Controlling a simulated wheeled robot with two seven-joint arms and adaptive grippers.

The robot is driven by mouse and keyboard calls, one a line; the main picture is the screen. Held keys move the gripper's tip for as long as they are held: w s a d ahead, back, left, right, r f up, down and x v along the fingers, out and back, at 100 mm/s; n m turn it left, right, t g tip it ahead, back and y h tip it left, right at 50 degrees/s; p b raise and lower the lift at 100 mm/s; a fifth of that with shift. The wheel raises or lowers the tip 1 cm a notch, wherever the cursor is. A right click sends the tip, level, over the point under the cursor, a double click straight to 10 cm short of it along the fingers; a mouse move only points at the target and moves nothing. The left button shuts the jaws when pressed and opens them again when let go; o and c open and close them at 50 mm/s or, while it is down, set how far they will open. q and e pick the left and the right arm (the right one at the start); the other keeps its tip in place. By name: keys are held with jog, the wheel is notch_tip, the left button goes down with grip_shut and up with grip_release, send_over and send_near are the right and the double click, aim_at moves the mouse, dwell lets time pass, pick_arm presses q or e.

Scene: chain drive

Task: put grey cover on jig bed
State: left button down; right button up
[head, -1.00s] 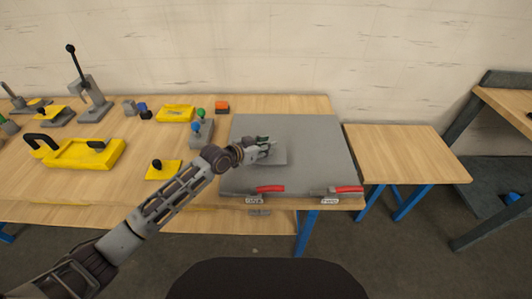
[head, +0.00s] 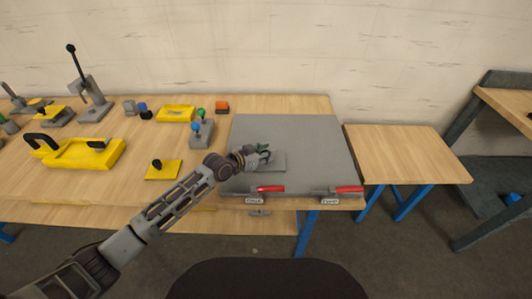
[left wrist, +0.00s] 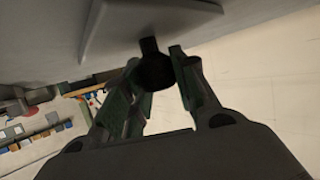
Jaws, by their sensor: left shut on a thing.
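The grey cover (head: 277,163) is a thin flat plate with a dark knob. It is over the wide grey jig bed (head: 315,140), low and close to its surface; I cannot tell whether it touches. My left gripper (head: 262,158) is above the cover, shut on its knob. In the left wrist view the plate's underside or face (left wrist: 150,18) shows at the top, and the dark knob (left wrist: 156,70) sits between the fingers. My right gripper is not in view.
Left are a grey block with coloured knobs (head: 201,133), a yellow plate with black knob (head: 163,170) and a yellow fixture (head: 85,152). An empty wooden side table (head: 405,152) stands right.

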pick_arm(q)
jog(key=c, duration=1.1)
grip_release()
jog(key=shift+f, duration=0.1)
jog(key=shift+c, duration=0.2)
jog(key=shift+r, duration=0.2)
jog(key=v, duration=1.2)
